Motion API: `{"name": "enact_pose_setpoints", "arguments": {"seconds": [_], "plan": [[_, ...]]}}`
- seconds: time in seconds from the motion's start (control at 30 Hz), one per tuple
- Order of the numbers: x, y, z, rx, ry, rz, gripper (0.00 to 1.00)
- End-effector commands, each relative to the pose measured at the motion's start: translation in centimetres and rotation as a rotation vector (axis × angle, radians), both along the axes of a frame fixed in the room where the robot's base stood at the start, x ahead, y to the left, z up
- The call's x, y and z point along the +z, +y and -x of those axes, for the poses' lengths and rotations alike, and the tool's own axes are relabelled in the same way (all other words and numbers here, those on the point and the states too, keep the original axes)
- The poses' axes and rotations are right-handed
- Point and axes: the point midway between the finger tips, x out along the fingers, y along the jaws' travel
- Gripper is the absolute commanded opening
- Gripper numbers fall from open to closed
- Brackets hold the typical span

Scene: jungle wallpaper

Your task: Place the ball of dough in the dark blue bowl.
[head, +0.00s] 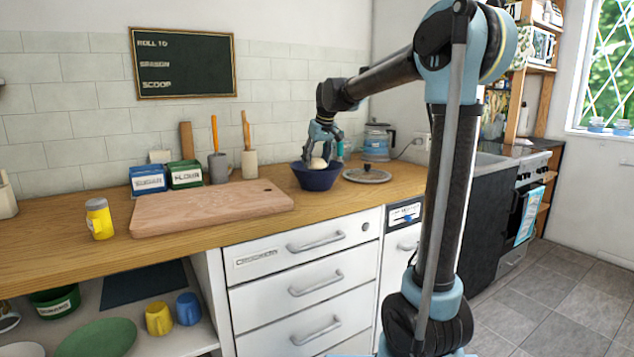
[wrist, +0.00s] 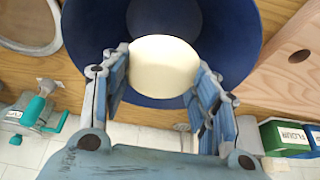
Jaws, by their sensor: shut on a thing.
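The ball of dough (head: 317,163) is pale and round; in the wrist view the dough (wrist: 163,66) sits between the two fingers. The dark blue bowl (head: 316,181) stands on the wooden counter, right of the cutting board. In the wrist view the bowl (wrist: 226,32) is behind the dough and around it. My gripper (head: 325,150) is at the bowl's mouth, shut on the dough; its fingers (wrist: 163,85) also show in the wrist view. The dough is at or just above the bowl's rim; whether it touches the bowl inside is hidden.
A wooden cutting board (head: 212,206) lies left of the bowl. A round lid (head: 367,175) lies close to its right. A yellow shaker (head: 99,219) is far left.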

Motion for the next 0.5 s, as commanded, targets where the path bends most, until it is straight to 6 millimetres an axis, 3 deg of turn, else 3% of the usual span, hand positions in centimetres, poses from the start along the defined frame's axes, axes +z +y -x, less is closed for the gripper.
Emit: {"name": "enact_pose_setpoints", "arguments": {"seconds": [0.1, 0.37, 0.5], "plan": [[-1.7, -0.3, -0.1, -0.004, 0.000, 0.000, 0.25], [-3.4, -0.6, -0.2, -0.009, 0.000, 0.000, 0.25], [-5.2, -0.7, -0.2, -0.009, 0.000, 0.001, 0.25]]}}
